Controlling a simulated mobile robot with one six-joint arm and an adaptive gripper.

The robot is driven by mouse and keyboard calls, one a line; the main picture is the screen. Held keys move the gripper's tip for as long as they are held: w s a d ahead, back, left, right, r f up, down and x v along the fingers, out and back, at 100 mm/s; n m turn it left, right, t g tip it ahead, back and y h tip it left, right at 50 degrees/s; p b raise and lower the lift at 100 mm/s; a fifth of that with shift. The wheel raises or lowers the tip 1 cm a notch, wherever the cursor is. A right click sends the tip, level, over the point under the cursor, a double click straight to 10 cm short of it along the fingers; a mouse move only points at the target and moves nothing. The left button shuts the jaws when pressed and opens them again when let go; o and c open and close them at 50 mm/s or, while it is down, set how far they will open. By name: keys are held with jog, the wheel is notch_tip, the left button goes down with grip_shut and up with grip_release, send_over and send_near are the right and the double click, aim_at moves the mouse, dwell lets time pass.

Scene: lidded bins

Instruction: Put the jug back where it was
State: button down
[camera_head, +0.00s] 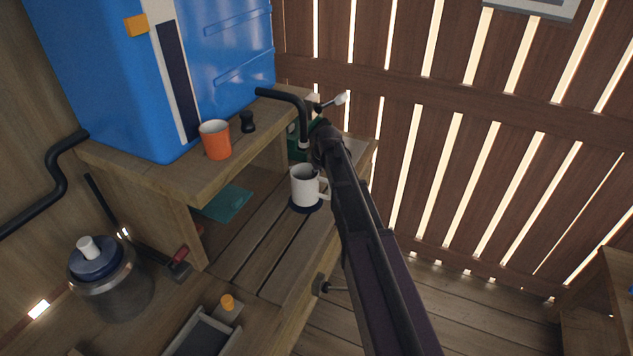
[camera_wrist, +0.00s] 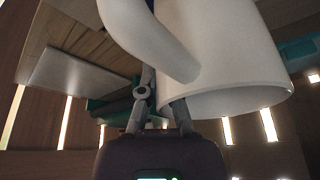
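A white mug-shaped jug (camera_head: 303,187) with a handle on its right stands upright at a dark blue round mat (camera_head: 305,207) on the slatted bench, in the head view. Whether it rests fully on the mat is hard to tell. In the head view my arm covers the bench right of the jug.
An orange cup (camera_head: 215,139) and a black knob (camera_head: 247,122) stand on the upper shelf by a large blue container (camera_head: 225,50). A lidded metal pot (camera_head: 115,285) stands at lower left.

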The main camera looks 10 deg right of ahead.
jog(key=shift+f+b, duration=0.55)
jog(key=shift+f, duration=0.3)
jog(key=shift+f, duration=0.15)
jog(key=c, duration=0.8)
grip_release()
jog(key=shift+r, duration=0.2)
jog(key=p+v, duration=1.1)
jog(key=v, duration=0.1)
jog(key=s+a+f+m+g+h, duration=0.1)
jog(key=s+a+m+g, duration=0.1)
jog(key=s, duration=2.4)
jog(key=shift+s+m+g, duration=0.15)
jog(key=shift+m+g, duration=0.65)
jog(key=shift+g, duration=0.1)
jog(key=shift+f, duration=0.1)
